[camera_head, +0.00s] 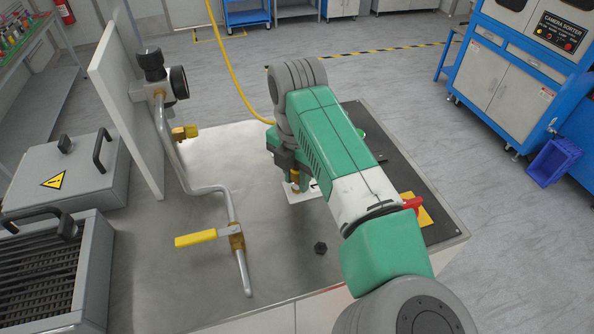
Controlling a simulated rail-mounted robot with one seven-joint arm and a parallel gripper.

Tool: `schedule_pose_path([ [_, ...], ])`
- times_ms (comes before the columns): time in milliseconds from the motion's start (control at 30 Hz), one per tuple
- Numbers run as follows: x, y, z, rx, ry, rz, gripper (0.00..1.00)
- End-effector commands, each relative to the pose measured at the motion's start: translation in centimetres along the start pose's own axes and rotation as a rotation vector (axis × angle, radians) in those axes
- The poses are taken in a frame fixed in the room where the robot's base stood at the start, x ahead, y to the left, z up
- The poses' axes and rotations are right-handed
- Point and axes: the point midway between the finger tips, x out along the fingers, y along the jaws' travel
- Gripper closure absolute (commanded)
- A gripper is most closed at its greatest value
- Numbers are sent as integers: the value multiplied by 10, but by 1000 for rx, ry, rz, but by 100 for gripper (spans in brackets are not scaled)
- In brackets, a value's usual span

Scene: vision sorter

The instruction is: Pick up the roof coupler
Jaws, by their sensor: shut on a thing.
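My gripper (292,168) is at the end of my green arm, over the middle of the metal bench. It points down and is shut on a small brass-coloured piece, which appears to be the roof coupler (295,179). Only a little of the piece shows below the dark jaws; my wrist hides the rest. A white plate (303,195) with dark marks lies under and beside it. I cannot tell whether the piece touches the plate.
A dark hex nut (320,248) lies near the bench front. A yellow hose (228,70) runs behind. A red-and-yellow item (414,205) lies right, partly behind my arm.

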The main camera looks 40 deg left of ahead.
Motion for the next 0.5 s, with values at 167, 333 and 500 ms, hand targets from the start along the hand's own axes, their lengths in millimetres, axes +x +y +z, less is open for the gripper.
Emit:
schedule_pose_path([
  [167, -5, 0, 0, 0, -2, 2, 100],
  [333, -26, 1, 1, 0, -2, 2, 100],
  [500, -34, -8, -23, -5, 1, 2, 100],
])
